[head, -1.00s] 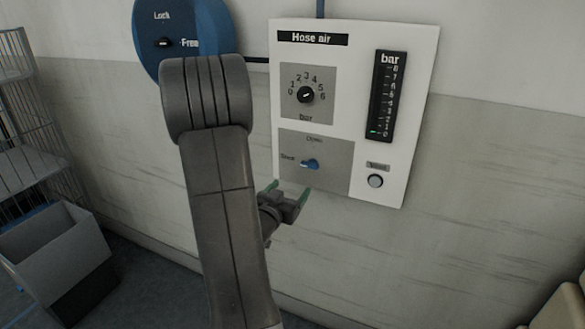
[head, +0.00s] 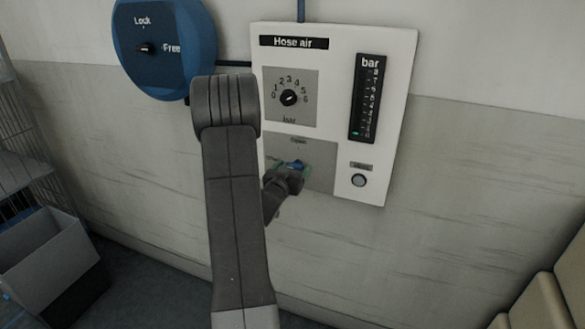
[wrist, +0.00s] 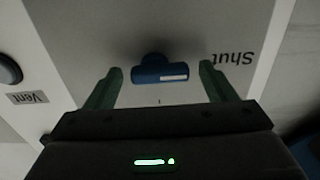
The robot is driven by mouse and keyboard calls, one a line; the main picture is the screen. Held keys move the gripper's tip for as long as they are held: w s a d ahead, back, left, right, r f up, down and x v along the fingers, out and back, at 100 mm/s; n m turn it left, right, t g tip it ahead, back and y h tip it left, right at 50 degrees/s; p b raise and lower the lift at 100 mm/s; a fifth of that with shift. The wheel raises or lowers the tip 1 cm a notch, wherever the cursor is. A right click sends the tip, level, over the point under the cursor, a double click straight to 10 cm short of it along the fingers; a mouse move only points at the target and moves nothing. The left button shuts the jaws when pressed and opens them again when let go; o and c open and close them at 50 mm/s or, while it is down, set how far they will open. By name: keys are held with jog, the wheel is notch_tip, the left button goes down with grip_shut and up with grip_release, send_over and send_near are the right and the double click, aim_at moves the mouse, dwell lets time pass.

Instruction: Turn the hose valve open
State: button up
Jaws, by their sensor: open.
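The blue hose valve handle (head: 297,165) is on the lower grey plate of the white "Hose air" panel (head: 342,40). The handle also shows in the wrist view (wrist: 160,72), with a white mark on its right end, lying crosswise in that picture, with the upside-down word "Shut" to its right. My gripper (head: 296,170) is at the handle, and its body hides part of the plate. In the wrist view my gripper (wrist: 160,80) is open, with one green finger on each side of the handle. Gaps show between the handle and both fingers.
Above the valve is a bar dial (head: 289,97); to the right are a bar gauge (head: 367,98) and a vent button (head: 358,180). A blue Lock/Free disc (head: 165,45) is at upper left. A grey bin (head: 50,262) and wire rack stand left.

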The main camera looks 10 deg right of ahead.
jog(key=c, duration=1)
jog(key=shift+f, duration=0.1)
jog(key=shift+m+b, duration=0.3)
jog(key=shift+b, duration=0.55)
jog(key=m+b, duration=0.2)
jog(key=b, duration=0.1)
jog(key=shift+f+b, duration=0.2)
jog(key=shift+b, duration=0.2)
jog(key=m+b, duration=0.5)
jog(key=b, duration=0.2)
jog(key=shift+d+r, duration=0.15)
jog(key=m+b, duration=0.5)
jog(key=b, duration=0.1)
jog(key=shift+s+d+r+m, duration=0.1)
jog(key=shift+s+m, duration=0.05)
jog(key=shift+m, duration=0.25)
jog(key=shift+d+r+m+b, duration=0.1)
jog(key=shift+r+m+b, duration=0.05)
jog(key=shift+m+b, duration=1.8)
jog(key=shift+m+p, duration=0.3)
jog(key=shift+m, duration=0.15)
